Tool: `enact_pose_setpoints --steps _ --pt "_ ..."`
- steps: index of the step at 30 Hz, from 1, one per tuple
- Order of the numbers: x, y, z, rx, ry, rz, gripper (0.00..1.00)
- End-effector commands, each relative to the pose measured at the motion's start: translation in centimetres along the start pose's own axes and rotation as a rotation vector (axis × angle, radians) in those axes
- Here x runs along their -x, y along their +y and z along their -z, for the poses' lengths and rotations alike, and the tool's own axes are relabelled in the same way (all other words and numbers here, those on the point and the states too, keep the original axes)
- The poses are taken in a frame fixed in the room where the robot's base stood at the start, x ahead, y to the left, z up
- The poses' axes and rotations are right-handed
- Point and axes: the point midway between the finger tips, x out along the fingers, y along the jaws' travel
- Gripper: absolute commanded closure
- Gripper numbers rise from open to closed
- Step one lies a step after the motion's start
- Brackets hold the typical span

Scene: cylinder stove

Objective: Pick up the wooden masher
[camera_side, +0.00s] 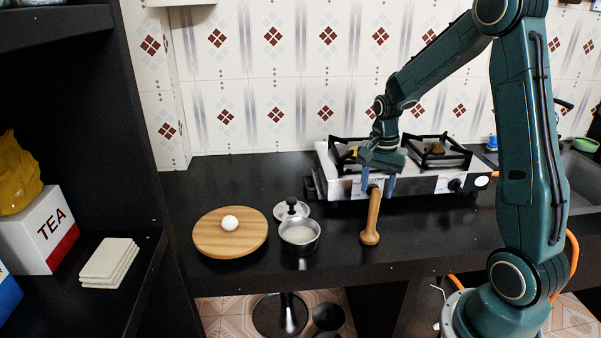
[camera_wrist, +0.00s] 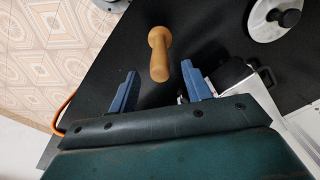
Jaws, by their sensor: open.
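The wooden masher (camera_side: 372,218) stands upright on the black counter in front of the stove, with its wide foot down and its handle up. In the wrist view the masher (camera_wrist: 159,55) shows ahead of the gap between the two fingers. My gripper (camera_side: 378,186) is at the top of the handle in the side view. In the wrist view its blue fingers are spread apart (camera_wrist: 160,88) with nothing between them that I can see clamped. Whether a finger touches the handle I cannot tell.
The two-burner stove (camera_side: 425,184) stands right behind the masher. A small metal pot (camera_side: 300,246), its lid (camera_side: 283,212) and a round wooden board (camera_side: 215,246) with a white egg (camera_side: 229,223) are to the left. The counter's front edge is close to the masher.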

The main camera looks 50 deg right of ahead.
Motion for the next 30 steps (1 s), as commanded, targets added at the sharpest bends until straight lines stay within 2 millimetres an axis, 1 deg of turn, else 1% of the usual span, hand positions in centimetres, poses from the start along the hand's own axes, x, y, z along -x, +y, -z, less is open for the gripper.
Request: enact_pose_setpoints --steps 5,12,15,30 --pt "-1.4 0.0 -0.1 0.0 -0.002 -0.003 0.51" --pt "-4.2 0.0 -0.1 0.0 -0.002 -0.002 0.51" --pt "-4.8 0.0 -0.1 0.0 -0.001 -0.002 0.51" --pt "-5.0 0.0 -0.1 0.0 0.0 0.0 0.51"
